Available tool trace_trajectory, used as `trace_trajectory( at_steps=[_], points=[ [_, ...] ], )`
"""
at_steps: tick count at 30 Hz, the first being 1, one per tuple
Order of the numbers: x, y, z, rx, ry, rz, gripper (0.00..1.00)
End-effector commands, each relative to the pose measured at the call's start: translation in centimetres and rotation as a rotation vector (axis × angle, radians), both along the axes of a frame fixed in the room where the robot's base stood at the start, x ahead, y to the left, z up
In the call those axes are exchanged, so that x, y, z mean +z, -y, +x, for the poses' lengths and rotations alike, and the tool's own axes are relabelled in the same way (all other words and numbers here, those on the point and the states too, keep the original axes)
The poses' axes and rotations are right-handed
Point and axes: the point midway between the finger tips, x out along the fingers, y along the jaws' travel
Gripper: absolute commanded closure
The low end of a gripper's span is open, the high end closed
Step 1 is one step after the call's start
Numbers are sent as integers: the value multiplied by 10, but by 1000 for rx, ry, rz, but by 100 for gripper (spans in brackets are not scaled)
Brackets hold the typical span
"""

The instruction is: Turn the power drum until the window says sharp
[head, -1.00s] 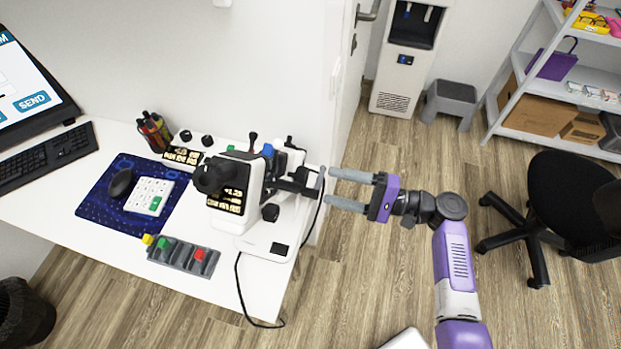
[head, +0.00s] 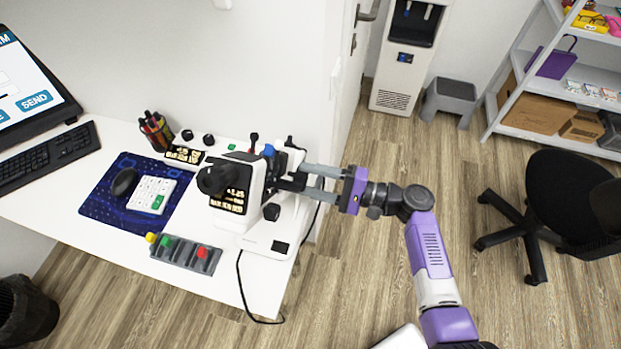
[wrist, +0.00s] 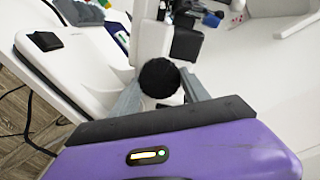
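A white and black lens-measuring instrument (head: 254,180) stands at the right end of the desk. Its black window (head: 233,198) shows pale figures and a line of text, too small to read surely. The power drum appears to be the round black knob (wrist: 160,78) on the instrument's side, in the middle of the wrist view. My purple gripper (head: 303,177) reaches in from the right, level with this knob. Its two grey fingers lie one on each side of the knob and appear to touch it. The drum's markings are not visible.
A grey holder (head: 185,254) with coloured knobs lies at the desk's front edge. A calculator (head: 150,194) and mouse (head: 124,182) are on a blue mat. A black cable hangs off the desk. Floor is free to the right, before a black chair (head: 565,200).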

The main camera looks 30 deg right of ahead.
Motion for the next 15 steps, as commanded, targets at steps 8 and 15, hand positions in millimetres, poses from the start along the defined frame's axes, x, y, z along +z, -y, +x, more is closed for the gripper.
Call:
trace_trajectory(
  at_steps=[8,15],
  points=[
    [-4,0,0,-1,36,-38,87],
    [-7,1,0,-1,189,-188,87]
  ],
)
